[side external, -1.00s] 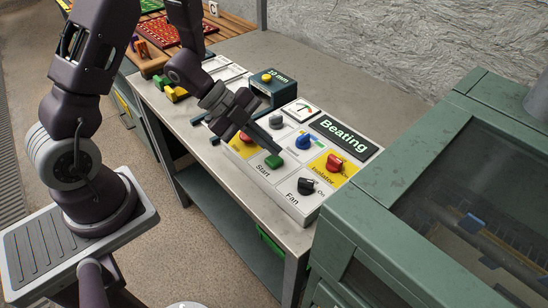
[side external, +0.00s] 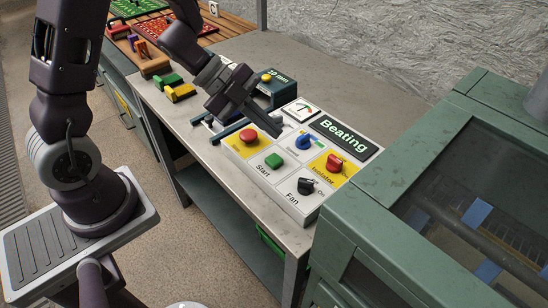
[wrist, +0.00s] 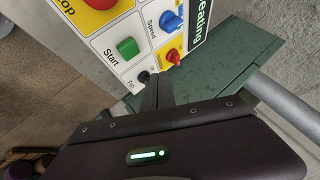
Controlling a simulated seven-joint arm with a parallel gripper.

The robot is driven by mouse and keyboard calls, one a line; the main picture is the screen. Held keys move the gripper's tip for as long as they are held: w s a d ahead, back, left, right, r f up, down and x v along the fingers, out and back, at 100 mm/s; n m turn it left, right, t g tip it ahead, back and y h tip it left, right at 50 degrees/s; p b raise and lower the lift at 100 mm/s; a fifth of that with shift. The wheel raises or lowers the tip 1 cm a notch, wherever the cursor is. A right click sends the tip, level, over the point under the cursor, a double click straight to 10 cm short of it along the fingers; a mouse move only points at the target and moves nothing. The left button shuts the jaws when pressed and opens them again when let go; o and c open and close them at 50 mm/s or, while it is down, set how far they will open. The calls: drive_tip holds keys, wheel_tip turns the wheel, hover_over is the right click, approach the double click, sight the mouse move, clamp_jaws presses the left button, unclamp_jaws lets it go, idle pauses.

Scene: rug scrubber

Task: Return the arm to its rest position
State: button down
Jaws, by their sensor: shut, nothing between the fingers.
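My gripper (side external: 278,134) is shut and empty, its fingers held above the control panel (side external: 262,180) on the bench. In the wrist view the closed fingers (wrist: 157,84) reach toward the panel's edge. The green Start button (side external: 274,160) and the red stop button (side external: 250,138) show clear of the fingers. They also show in the wrist view as the green Start button (wrist: 128,47) and the red stop button (wrist: 98,3). The panel also has a blue Speed knob (side external: 303,142), a red Isolator knob (side external: 334,163) and a black Fan knob (side external: 306,185).
A green machine with a dark window (side external: 455,220) stands at the right, with blue parts inside. Green and yellow blocks (side external: 178,90) lie farther left. The back of the bench (side external: 330,88) is clear.

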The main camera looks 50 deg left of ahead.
idle(0.4)
drive_tip(key=shift+w+a+r, duration=0.1)
drive_tip(key=shift+w+r, duration=0.05)
drive_tip(key=shift+w, duration=0.1)
drive_tip(key=w+a+r+n+t+y, duration=0.1)
drive_tip(key=a+r+n+t+y, duration=0.25)
drive_tip(key=r+n, duration=0.2)
drive_tip(key=w+a+r+n+t+y, duration=0.1)
drive_tip(key=a+r+n+t+y, duration=0.1)
drive_tip(key=a+r+n+y, duration=0.4)
drive_tip(key=s+d+r+n+g+h, duration=0.1)
drive_tip(key=s+d+n, duration=0.3)
drive_tip(key=s, duration=0.7)
drive_tip(key=s+d+r+n+g+h, duration=0.1)
drive_tip(key=s+d+n+g, duration=0.3)
drive_tip(key=s, duration=0.6)
drive_tip(key=shift+s+d+r, duration=0.15)
drive_tip(key=shift+s+r, duration=0.05)
drive_tip(key=shift+s, duration=0.2)
